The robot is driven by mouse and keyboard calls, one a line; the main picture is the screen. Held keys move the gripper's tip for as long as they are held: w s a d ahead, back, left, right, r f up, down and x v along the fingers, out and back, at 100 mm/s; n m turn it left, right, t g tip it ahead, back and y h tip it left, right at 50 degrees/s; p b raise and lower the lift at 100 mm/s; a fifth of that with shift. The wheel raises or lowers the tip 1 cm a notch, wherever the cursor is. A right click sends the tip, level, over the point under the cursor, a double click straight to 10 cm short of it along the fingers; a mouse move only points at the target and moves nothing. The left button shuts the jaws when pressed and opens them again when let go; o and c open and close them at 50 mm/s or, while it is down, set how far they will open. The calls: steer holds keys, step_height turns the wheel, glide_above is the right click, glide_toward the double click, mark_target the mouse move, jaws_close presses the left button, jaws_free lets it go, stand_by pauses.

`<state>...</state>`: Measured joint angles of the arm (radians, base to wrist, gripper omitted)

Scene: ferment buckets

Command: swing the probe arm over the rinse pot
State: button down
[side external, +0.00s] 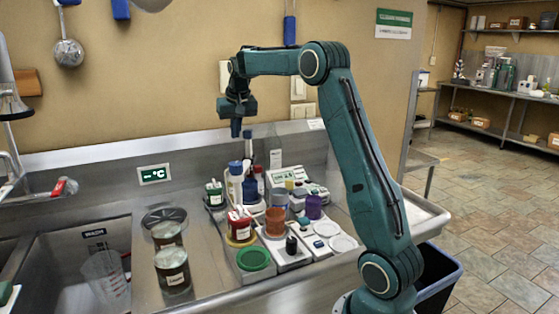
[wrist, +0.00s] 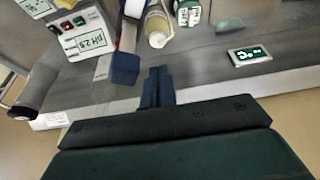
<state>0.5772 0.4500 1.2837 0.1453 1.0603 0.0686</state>
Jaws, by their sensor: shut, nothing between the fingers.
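My gripper (side external: 236,132) points down above the back of the steel counter, its fingers together and empty. The fingertips also show in the wrist view (wrist: 157,72). A slim upright with a dark blue top (side external: 247,134) stands close beside them; in the wrist view a dark blue block (wrist: 125,68) lies just left of the fingers, with a small gap in the picture. This looks like part of the probe arm, but I cannot make out the whole arm. A meter with a pH display (wrist: 85,42) stands nearby. Several small cups stand in front; I cannot tell which is the rinse pot.
A red jar (side external: 239,226), an orange cup (side external: 275,221), a purple cup (side external: 313,207) and a green-lidded tub (side external: 253,259) crowd the work area. Labelled glass jars (side external: 172,270) stand left, beside the sink.

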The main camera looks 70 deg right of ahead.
mark_target(247, 130)
steer(key=shift+s, duration=0.15)
stand_by(0.5)
steer(key=shift+s+d, duration=0.3)
steer(key=shift+s, duration=0.35)
steer(key=shift+s+d, duration=0.25)
steer(key=shift+s, duration=0.5)
steer(key=s, duration=0.3)
steer(key=shift+s+d, duration=0.15)
steer(key=shift+d, duration=0.05)
steer(key=shift+s, duration=0.1)
steer(key=shift+s+a, duration=0.2)
steer(key=shift+s, duration=1.3)
